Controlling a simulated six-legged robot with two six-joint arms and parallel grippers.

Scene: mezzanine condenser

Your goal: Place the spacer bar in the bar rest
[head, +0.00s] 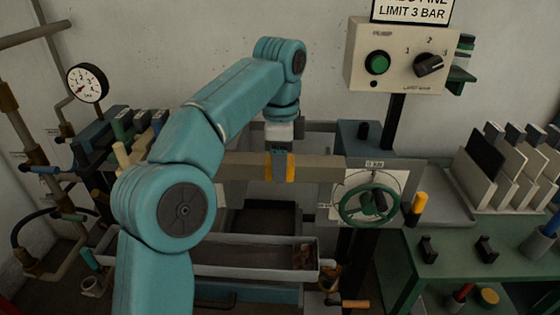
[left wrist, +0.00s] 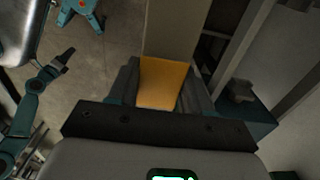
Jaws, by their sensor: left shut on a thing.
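The spacer bar (head: 320,168) is a long beige-grey bar with an orange band at its grip. It is level in the head view, in front of the condenser, its left part passing behind my arm. My left gripper (head: 283,165) comes down from above and is shut on the orange band. The left wrist view shows the orange band (left wrist: 161,83) between the jaws, with the bar (left wrist: 172,28) running away upward. Two black notched blocks (head: 428,249) on the green bench (head: 455,270) at the right look like the bar rest; they are empty. My right gripper is not in view.
A green handwheel (head: 370,205) stands just beyond the bar's right end. A yellow-topped peg (head: 418,203) is beside it. A control box (head: 400,58) hangs above. A rack of upright plates (head: 500,170) stands behind the bench. A grey trough (head: 250,257) lies below the bar.

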